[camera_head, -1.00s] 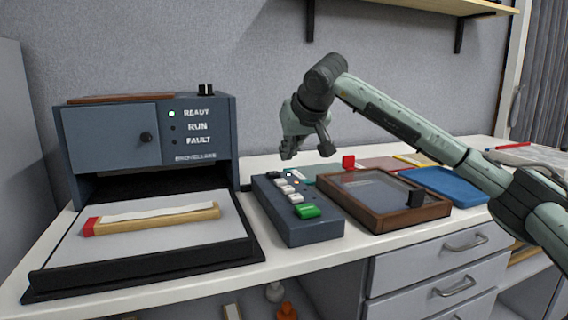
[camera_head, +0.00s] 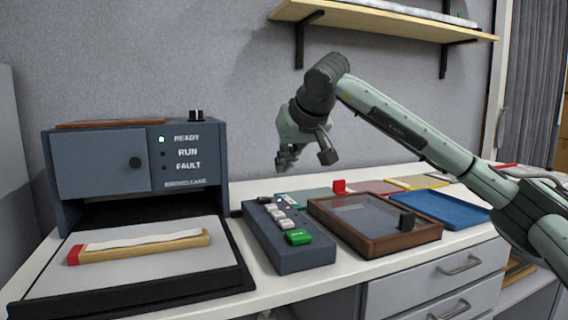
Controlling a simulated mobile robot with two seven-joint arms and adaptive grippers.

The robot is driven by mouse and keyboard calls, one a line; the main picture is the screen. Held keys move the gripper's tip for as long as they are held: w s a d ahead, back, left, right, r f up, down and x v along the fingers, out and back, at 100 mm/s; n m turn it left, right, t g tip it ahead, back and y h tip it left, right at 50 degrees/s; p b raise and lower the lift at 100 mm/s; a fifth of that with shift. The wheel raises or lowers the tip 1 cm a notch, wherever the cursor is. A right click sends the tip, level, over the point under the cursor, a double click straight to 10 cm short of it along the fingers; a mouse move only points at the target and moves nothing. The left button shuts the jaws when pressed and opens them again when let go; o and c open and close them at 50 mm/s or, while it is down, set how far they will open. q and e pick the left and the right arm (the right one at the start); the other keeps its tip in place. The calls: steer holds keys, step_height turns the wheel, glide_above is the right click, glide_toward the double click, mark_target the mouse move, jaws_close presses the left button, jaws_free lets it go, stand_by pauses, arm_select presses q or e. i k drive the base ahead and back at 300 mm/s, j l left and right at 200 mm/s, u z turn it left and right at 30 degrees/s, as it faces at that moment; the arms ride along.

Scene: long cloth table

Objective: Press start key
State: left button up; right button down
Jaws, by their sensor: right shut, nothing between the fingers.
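The dark blue-grey key box (camera_head: 288,254) lies on the white counter, with several pale keys in a row and a larger green key (camera_head: 298,237) at its near end. Any label on the green key is too small to read. My right gripper (camera_head: 284,164) is shut and empty, pointing down in the air above the far end of the key box. The machine (camera_head: 105,165) on the left has a lit READY lamp (camera_head: 162,139); its RUN and FAULT lamps are dark. My left gripper is not in view.
A wood-framed case with a clear lid (camera_head: 375,226) stands right of the key box. A blue tray (camera_head: 440,209) and coloured sheets lie further right. A wooden bar with a red end (camera_head: 140,246) lies on the machine's front plate. A shelf (camera_head: 385,20) hangs above.

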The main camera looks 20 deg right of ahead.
mark_target(299, 236)
steer(key=k+l, duration=0.1)
steer(key=k, duration=1.4)
